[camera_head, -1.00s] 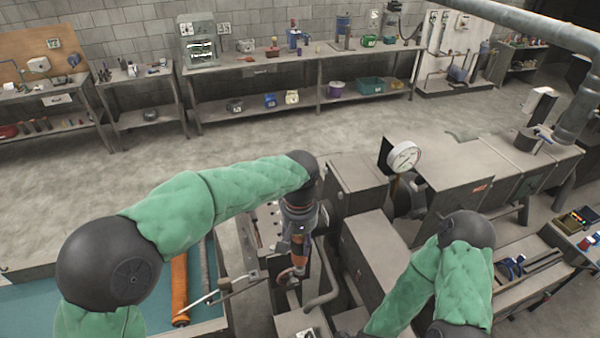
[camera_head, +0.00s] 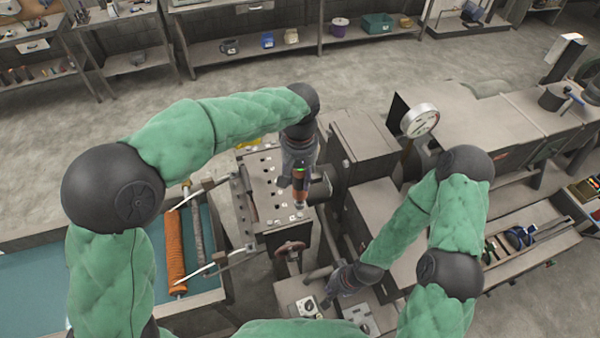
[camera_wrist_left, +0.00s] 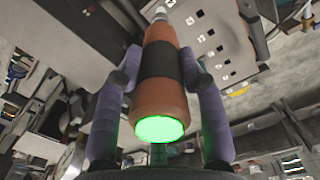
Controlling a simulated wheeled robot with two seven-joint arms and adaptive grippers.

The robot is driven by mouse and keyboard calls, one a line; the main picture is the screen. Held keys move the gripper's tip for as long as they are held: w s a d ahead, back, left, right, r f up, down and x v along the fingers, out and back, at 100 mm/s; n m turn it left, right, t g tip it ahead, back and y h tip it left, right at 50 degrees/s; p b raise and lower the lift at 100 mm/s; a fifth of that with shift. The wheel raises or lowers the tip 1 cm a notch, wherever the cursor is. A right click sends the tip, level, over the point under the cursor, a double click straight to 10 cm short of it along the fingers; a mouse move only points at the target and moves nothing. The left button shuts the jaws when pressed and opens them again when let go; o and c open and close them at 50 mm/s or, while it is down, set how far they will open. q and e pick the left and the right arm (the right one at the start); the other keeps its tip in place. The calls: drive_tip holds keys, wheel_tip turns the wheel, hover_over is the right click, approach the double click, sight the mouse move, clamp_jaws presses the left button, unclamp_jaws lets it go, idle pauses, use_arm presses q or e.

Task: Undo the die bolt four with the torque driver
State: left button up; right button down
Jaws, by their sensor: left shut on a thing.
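The torque driver (camera_head: 300,180) is orange with a dark band. My left gripper (camera_head: 293,172) is shut around it; in the left wrist view the two fingers (camera_wrist_left: 160,65) flank the driver (camera_wrist_left: 160,95), whose near end glows green. The driver is over the right side of the grey die plate (camera_head: 262,190), which has rows of dark holes and also shows in the left wrist view (camera_wrist_left: 222,45). I cannot tell which hole or bolt is die bolt four, nor whether the driver's tip touches anything. My right gripper (camera_head: 335,292) is low over the machine's front, its fingers unclear.
A handwheel (camera_head: 290,248) sits just in front of the die plate. A dial gauge (camera_head: 420,120) stands to the right among grey machine blocks. A teal-topped bench (camera_head: 205,225) at left holds an orange roll (camera_head: 175,250). Open floor lies behind the machine.

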sight(300, 191)
use_arm(q)
drive_tip(key=shift+s+f+b, duration=0.15)
drive_tip(key=shift+f+b, duration=0.75)
drive_tip(key=shift+f, duration=0.5)
drive_tip(key=shift+f+b, duration=0.45)
drive_tip(key=shift+f, duration=0.45)
drive_tip(key=shift+f+b, duration=0.35)
drive_tip(key=shift+f, duration=0.2)
idle(0.5)
drive_tip(key=shift+s, duration=0.2)
idle(0.9)
drive_tip(key=shift+p, duration=0.35)
